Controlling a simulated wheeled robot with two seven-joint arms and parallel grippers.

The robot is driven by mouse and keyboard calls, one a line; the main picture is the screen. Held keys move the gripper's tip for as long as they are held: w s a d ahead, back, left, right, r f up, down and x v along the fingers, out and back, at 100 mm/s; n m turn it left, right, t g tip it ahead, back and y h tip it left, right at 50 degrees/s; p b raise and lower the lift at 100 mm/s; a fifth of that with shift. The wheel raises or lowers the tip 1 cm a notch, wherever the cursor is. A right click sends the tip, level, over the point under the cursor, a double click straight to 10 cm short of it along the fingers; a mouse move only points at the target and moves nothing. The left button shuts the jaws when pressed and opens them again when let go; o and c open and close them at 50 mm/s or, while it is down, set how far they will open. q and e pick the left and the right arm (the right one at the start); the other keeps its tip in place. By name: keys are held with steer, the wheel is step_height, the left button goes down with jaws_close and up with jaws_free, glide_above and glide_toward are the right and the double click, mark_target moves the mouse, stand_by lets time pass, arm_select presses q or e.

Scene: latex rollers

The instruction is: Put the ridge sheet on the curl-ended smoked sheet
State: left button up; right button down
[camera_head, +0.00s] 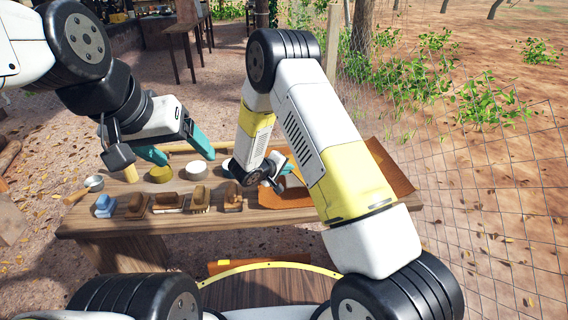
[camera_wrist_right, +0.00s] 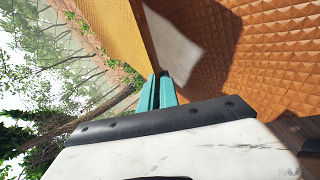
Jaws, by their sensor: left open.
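An orange-brown sheet (camera_head: 286,198) lies on the right part of the table. An orange-brown panel (camera_head: 392,172) slopes upward at the table's right end, partly hidden by my right arm. In the right wrist view, a waffle-patterned brown surface (camera_wrist_right: 270,55) fills the right side and a yellow-orange surface (camera_wrist_right: 112,30) rises at upper left. I cannot tell which is the ridge sheet. My right gripper (camera_wrist_right: 161,82) has its teal fingers close together where these surfaces meet; whether a thin edge is between them is unclear. My left gripper (camera_head: 184,154) is open and empty above the table's back left.
Several brown brushes or blocks (camera_head: 168,201) and a blue one (camera_head: 105,206) line the front of the table. A yellow roll (camera_head: 160,174), a white round item (camera_head: 196,170) and a small metal pan (camera_head: 94,184) stand behind them. A wire fence (camera_head: 490,180) is at right.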

steer(key=shift+w+d, duration=0.1)
steer(key=shift+w, duration=0.2)
steer(key=shift+w+f, duration=0.2)
steer(key=shift+w, duration=0.05)
steer(key=shift+f, duration=1.55)
